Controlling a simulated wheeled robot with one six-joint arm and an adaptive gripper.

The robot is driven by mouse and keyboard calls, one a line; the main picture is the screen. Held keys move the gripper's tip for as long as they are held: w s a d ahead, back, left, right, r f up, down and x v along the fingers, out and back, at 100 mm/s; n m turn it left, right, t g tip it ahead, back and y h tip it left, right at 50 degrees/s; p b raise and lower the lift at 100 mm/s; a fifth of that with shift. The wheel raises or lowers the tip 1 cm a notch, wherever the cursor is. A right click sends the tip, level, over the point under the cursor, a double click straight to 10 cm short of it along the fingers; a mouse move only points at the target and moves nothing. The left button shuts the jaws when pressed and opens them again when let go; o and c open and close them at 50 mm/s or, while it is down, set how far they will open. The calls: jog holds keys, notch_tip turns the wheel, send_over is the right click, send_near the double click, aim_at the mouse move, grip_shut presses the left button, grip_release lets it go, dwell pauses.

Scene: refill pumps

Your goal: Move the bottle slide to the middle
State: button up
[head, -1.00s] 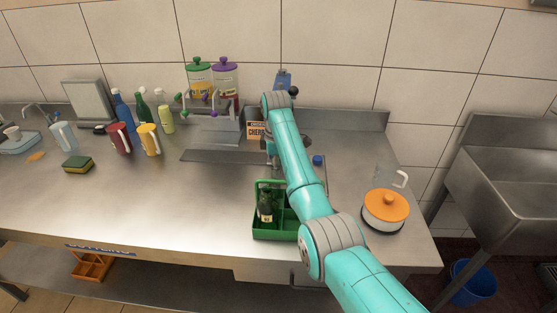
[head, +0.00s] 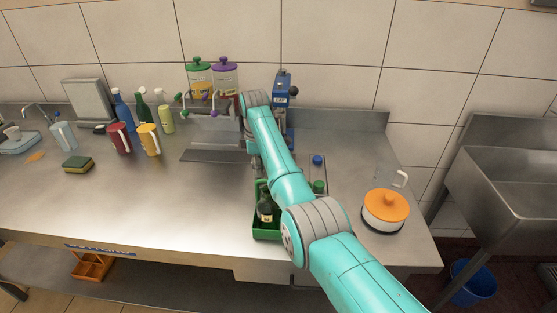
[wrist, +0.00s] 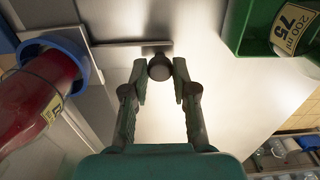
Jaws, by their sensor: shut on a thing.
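In the wrist view, my gripper (wrist: 160,72) is shut on a dark round knob (wrist: 159,67). A thin metal bar (wrist: 118,43) lies just beyond the knob, which I take as part of the bottle slide. A red bottle (wrist: 35,95) with a yellow label stands in a blue ring at the left, apart from my fingers. In the head view, the flat metal strip (head: 212,155) lies in front of two dispensers, with green (head: 199,78) and purple (head: 225,80) lids. My arm hides the gripper and the knob there.
A green carrier (head: 262,233) with a dark bottle (head: 265,208) stands in front of my arm's reach. A blue device (head: 283,92) stands behind. An orange-lidded pot (head: 386,206) is at right. Several bottles stand at left.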

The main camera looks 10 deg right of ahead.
jog(key=shift+w+a, duration=0.2)
jog(key=shift+a, duration=0.5)
jog(key=shift+w+a, duration=0.25)
jog(key=shift+a, duration=0.45)
jog(key=shift+w+a, duration=0.2)
jog(key=shift+a, duration=0.5)
jog(key=o, duration=1)
notch_tip(320, 180, up, 12)
jog(key=shift+f, duration=0.1)
